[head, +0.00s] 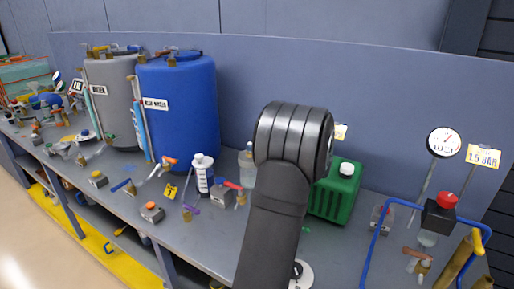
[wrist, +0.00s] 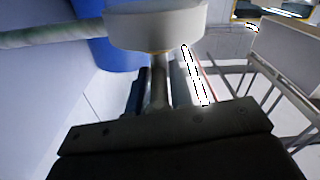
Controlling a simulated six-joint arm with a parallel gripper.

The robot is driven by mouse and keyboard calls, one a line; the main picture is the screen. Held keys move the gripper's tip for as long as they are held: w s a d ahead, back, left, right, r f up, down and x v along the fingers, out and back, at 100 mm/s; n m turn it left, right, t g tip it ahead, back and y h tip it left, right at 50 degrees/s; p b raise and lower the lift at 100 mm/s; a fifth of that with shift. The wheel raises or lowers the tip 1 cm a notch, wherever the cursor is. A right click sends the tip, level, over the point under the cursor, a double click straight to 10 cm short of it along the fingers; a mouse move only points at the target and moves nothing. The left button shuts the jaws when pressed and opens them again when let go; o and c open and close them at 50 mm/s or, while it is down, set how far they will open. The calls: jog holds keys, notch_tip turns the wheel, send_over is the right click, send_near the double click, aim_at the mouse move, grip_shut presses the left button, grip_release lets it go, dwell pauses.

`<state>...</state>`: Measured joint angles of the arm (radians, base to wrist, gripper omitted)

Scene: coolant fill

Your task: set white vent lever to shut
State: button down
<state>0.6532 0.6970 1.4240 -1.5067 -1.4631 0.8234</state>
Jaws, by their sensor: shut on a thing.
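In the wrist view my gripper (wrist: 160,100) is shut on a narrow pale-grey stem (wrist: 159,75), which seems to be the white vent lever. The stem runs between the fingers up to a round whitish body (wrist: 156,25). A pale greenish pipe (wrist: 45,37) meets this body from the left. Shadow hides the lever's true colour and the exact contact. In the head view my dark arm covers my gripper and whatever it holds, so the lever does not show there.
A blue tank (head: 190,110) and a grey tank (head: 112,100) stand on the bench at the left. A green canister (head: 335,195) is right of my arm. A blue pipe frame (head: 372,240) and a gauge (head: 444,142) are at the far right. Bottles and small valves crowd the bench.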

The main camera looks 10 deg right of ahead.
jog(key=shift+w+r, duration=0.1)
jog(key=shift+r, duration=0.15)
jog(key=c, duration=1.5)
grip_release()
jog(key=shift+o, duration=0.8)
jog(key=shift+f, duration=0.1)
jog(key=v, duration=1.7)
jog(key=shift+d, duration=0.25)
jog(key=x, duration=1.7)
jog(key=shift+a+f, duration=0.1)
jog(key=shift+a, duration=0.2)
